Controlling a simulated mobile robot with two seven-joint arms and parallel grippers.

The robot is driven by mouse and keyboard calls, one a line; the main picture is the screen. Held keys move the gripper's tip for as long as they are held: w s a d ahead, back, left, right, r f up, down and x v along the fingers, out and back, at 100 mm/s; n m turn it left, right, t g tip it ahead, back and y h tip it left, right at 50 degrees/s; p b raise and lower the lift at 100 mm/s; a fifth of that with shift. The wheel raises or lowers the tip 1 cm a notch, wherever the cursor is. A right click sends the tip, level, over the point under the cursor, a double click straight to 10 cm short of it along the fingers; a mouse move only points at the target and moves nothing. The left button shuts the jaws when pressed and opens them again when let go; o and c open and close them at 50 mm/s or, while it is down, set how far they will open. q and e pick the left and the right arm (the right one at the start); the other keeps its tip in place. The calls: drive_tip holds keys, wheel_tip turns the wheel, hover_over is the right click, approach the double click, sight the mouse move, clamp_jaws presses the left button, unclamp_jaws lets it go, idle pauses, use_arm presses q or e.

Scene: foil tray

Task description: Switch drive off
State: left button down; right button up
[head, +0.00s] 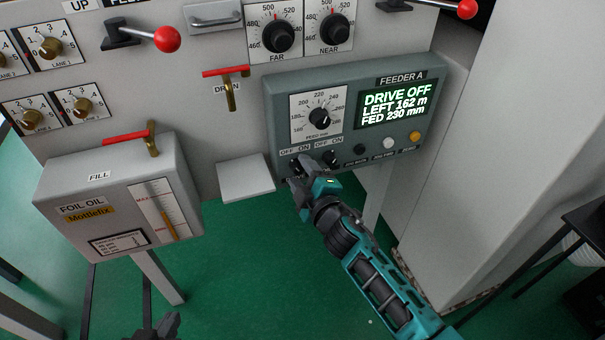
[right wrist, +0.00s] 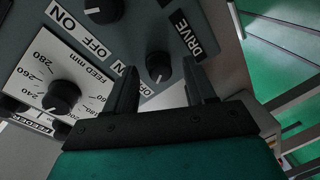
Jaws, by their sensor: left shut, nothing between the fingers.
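The grey FEEDER A box (head: 275,110) shows a green-lit display (head: 394,103) reading DRIVE OFF, LEFT 162 m, FED 230 mm. Two black OFF/ON knobs sit below its feed dial (head: 319,117). In the right wrist view the knob beside the DRIVE label (right wrist: 158,67) lies between my right gripper's fingertips (right wrist: 162,82), with gaps showing on both sides. My right gripper (head: 300,170) is open and covers part of this knob in the head view. My left gripper (head: 158,328) is shut and empty at the bottom edge, far from the box.
A second black knob (right wrist: 103,10) is close by. A white button (head: 389,143) and an orange button (head: 414,136) are on the box's right. The FOIL OIL box (head: 115,195) stands at left, and a pale shelf plate (head: 246,178) is between the boxes. Green floor is below.

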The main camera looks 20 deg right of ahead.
use_arm(q)
drive_tip(key=shift+r+p, duration=0.85)
drive_tip(key=shift+p, duration=0.05)
use_arm(e)
drive_tip(key=s+d+r, duration=0.1)
drive_tip(key=s, duration=1.1)
drive_tip(key=shift+s+d+r, duration=0.15)
drive_tip(key=shift+s+r, duration=0.15)
drive_tip(key=shift+s, duration=0.1)
drive_tip(key=s+a+f+m+g+y, duration=0.1)
drive_tip(key=s+a+f+m+g, duration=0.1)
drive_tip(key=s+f+m+g, duration=0.6)
use_arm(q)
drive_tip(key=s+a+r+y+p, duration=0.1)
drive_tip(key=a+r+p, duration=0.2)
drive_tip(key=r+p, duration=0.6)
drive_tip(key=p, duration=0.5)
drive_tip(key=shift+s+r, duration=0.25)
drive_tip(key=shift+r, duration=0.15)
use_arm(e)
wheel_tip(320, 180, up, 12)
drive_tip(key=s+d+m+t, duration=0.2)
drive_tip(key=m, duration=0.1)
drive_tip(key=shift+s+d+h, duration=0.2)
drive_tip(key=shift+s+h, duration=0.1)
drive_tip(key=shift+h, duration=0.1)
